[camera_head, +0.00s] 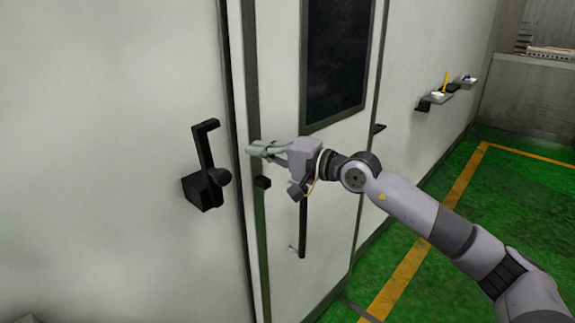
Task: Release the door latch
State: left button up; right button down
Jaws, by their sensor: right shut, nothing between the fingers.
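A black door latch (207,170) is mounted on the white panel left of the door edge. Its bar stands upright from a dark block, and a round knob shows at its right side. My right gripper (250,150) is shut and empty. In the picture it lies to the right of the latch, in front of the door's edge, with its fingers pointing left. A gap shows between the fingertips and the latch. The white door (278,92) has a dark window and is partly hidden by my right arm. My left gripper is not in view.
A dark window (337,60) is set in the door. Small shelves (448,95) jut from the wall at the right. The green floor (505,195) with yellow lines is clear there.

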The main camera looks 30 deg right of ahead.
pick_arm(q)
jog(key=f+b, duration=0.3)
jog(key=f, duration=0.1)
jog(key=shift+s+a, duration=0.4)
pick_arm(e)
jog(key=s+d+r, duration=0.1)
jog(key=s+d, duration=0.1)
jog(key=s, duration=0.4)
jog(key=shift+s+d, duration=0.25)
jog(key=shift+s, duration=0.05)
